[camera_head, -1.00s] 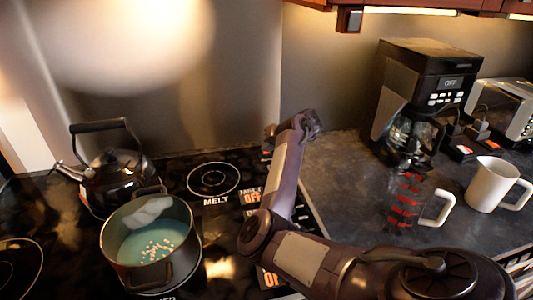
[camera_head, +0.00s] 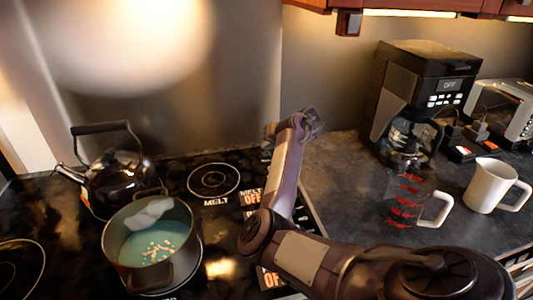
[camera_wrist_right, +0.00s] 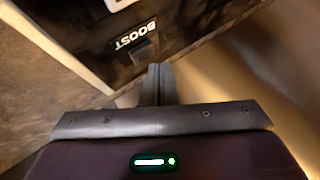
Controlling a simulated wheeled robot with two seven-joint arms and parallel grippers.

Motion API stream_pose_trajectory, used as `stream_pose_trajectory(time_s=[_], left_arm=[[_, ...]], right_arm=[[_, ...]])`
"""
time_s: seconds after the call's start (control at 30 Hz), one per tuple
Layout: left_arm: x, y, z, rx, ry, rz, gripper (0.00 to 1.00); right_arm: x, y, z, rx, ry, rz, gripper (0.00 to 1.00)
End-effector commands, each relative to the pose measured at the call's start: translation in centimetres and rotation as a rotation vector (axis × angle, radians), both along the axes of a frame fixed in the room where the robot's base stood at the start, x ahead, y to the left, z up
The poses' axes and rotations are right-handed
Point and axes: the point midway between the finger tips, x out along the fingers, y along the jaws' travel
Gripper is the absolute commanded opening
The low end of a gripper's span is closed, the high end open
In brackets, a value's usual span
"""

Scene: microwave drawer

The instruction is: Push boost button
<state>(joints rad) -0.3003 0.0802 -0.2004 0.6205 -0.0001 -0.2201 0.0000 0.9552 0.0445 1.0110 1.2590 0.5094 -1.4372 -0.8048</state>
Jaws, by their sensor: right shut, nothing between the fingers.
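In the right wrist view, the white BOOST label (camera_wrist_right: 135,36) sits on a dark panel, with a small dark button (camera_wrist_right: 142,52) beside it. My right gripper (camera_wrist_right: 158,68) is shut and empty, its fingertips just beside the button. I cannot tell whether they touch it. In the head view, my right arm reaches over the right edge of the stove (camera_head: 178,180), and its wrist end is near the stove's back right corner. The BOOST button cannot be made out there. My left gripper is not in view.
A pot (camera_head: 192,257) with blue contents and a black kettle (camera_head: 118,182) stand on the stove. A coffee maker (camera_head: 425,65), a measuring jug (camera_head: 408,200), a white mug (camera_head: 487,186) and a toaster (camera_head: 510,105) stand on the counter (camera_head: 340,180) to the right.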

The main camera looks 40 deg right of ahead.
Motion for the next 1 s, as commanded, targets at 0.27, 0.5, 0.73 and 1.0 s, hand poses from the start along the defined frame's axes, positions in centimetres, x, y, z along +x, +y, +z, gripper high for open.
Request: stream_pose_trajectory(time_s=[0.27,0.5,0.73,1.0], left_arm=[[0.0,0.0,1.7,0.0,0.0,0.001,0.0],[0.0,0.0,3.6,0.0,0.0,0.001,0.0],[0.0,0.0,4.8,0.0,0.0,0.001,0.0],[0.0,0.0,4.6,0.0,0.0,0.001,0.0]], right_arm=[[0.0,0.0,2.1,0.0,-0.001,-0.001,0.0],[0.0,0.0,4.6,-0.002,0.0,0.0,0.0],[0.0,0.0,6.1,-0.001,0.0,-0.001,0.0],[0.0,0.0,6.0,0.0,0.0,0.0,0.0]])
